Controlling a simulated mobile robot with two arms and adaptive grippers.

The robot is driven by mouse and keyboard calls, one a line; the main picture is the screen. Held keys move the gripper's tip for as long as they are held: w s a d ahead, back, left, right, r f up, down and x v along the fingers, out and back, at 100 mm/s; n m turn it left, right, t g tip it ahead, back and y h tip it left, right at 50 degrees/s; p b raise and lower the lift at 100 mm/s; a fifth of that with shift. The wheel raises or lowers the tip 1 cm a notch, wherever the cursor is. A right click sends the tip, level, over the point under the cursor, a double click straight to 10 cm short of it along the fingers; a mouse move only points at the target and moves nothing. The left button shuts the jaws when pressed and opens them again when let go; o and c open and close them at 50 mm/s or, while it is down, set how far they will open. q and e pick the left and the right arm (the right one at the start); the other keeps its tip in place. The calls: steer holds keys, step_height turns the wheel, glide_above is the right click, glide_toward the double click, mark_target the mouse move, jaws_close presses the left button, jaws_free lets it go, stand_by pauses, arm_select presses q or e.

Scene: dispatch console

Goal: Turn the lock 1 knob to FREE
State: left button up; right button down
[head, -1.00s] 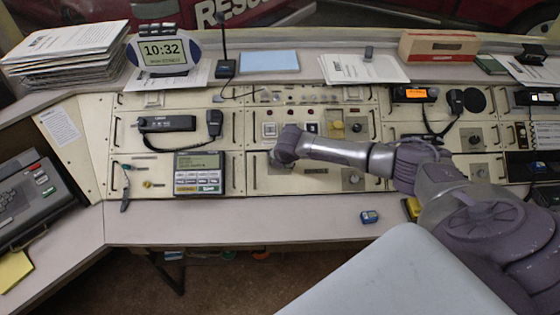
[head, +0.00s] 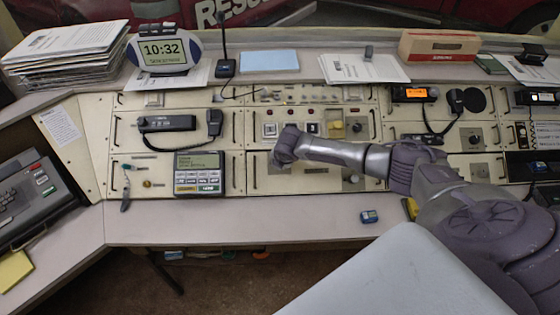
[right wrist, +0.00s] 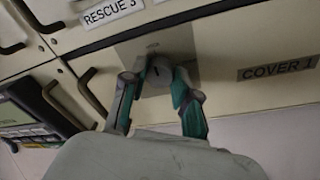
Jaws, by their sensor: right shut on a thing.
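My right gripper (head: 281,160) reaches the left part of the lower middle console panel in the head view. In the right wrist view its two teal-and-grey fingers (right wrist: 157,84) are shut on a grey round knob (right wrist: 158,71) with a dark mark, one finger on each side. The knob sits on a square metal plate (right wrist: 183,42) in the cream panel. The label RESCUE 3 is above it and COVER 1 is to its right. No lock 1 or FREE marking is readable. The gripper hides the knob in the head view. My left gripper is not in view.
A keypad terminal (head: 199,173) stands left of the gripper. A small blue object (head: 369,216) lies on the desk ledge (head: 280,231), which is mostly clear. Dark drawer-style handles line the panels.

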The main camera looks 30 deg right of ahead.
steer(key=shift+m, duration=0.3)
steer(key=m+p, duration=0.2)
steer(key=m, duration=0.1)
steer(key=shift+s+m+t, duration=0.1)
steer(key=shift+m+t, duration=0.2)
steer(key=m+p, duration=0.1)
steer(key=m, duration=0.3)
steer(key=shift+m, duration=0.3)
steer(key=m+p, duration=0.1)
steer(key=m, duration=0.3)
steer(key=shift+a+f+t+h, duration=0.1)
steer(key=shift+t+h, duration=0.2)
steer(key=shift+h, duration=0.1)
steer(key=shift+m+h+p, duration=0.3)
steer(key=shift+m+p, duration=0.2)
steer(key=shift+m, duration=2.1)
